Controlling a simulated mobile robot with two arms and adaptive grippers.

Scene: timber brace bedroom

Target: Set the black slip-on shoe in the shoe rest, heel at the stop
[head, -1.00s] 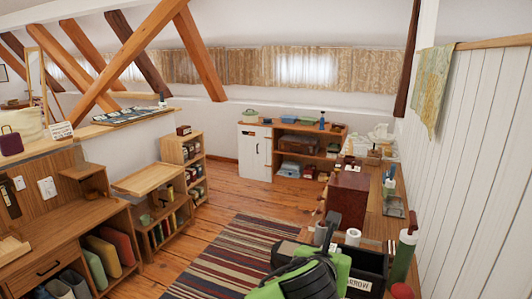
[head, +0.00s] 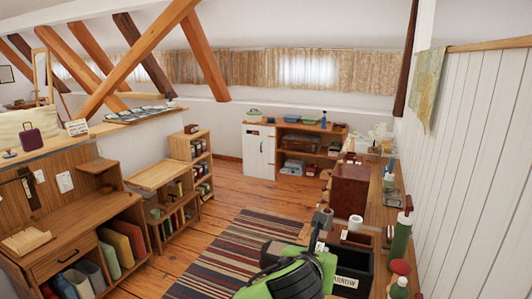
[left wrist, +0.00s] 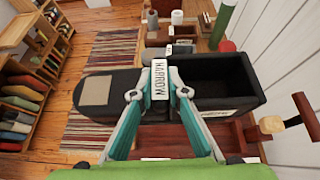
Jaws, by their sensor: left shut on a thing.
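My left gripper (left wrist: 160,94), with teal fingers, is shut on a dark, rounded thing (left wrist: 116,108) that appears to be the black slip-on shoe. It has a beige patch and lies lengthwise across the left wrist view. A white HARROW label shows upright between the fingertips; I cannot tell what it is fixed to. In the head view the dark shape (head: 271,251) shows behind my green gripper body, mostly hidden. A small light-wood stand (head: 27,241) on the left bench may be the shoe rest; its heel stop is not clear. My right gripper is not in view.
A black labelled bin (head: 352,262) stands close to the right of the held thing. The right counter (head: 372,235) carries a dark red box (head: 350,186) and a green bottle (head: 401,238). A striped rug (head: 235,255) lies on open floor between counter and left bench (head: 80,222).

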